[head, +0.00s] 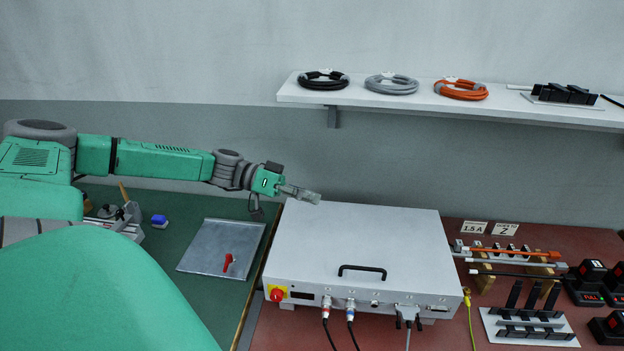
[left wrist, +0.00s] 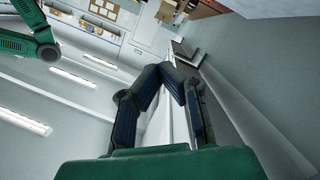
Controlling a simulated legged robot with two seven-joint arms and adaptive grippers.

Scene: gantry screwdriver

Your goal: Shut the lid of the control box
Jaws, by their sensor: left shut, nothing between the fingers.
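The control box (head: 345,292) is a pale grey box on the red-brown bench surface in the head view. Its lid (head: 365,236) lies flat across the top, with a black handle (head: 362,268) near the front edge. No gap under the lid shows from here. My left gripper (head: 308,195) is at the box's back left corner, apparently above it; I cannot tell whether it touches the lid. In the left wrist view its dark fingers (left wrist: 163,72) meet at the tips, with nothing between them. My right gripper is in neither view.
Cables hang from the box front beside a red knob (head: 277,295). A metal plate (head: 222,246) with a red item lies on the green surface at left. A shelf (head: 420,101) with coiled cables is behind. Racks and black tools (head: 590,280) crowd the right.

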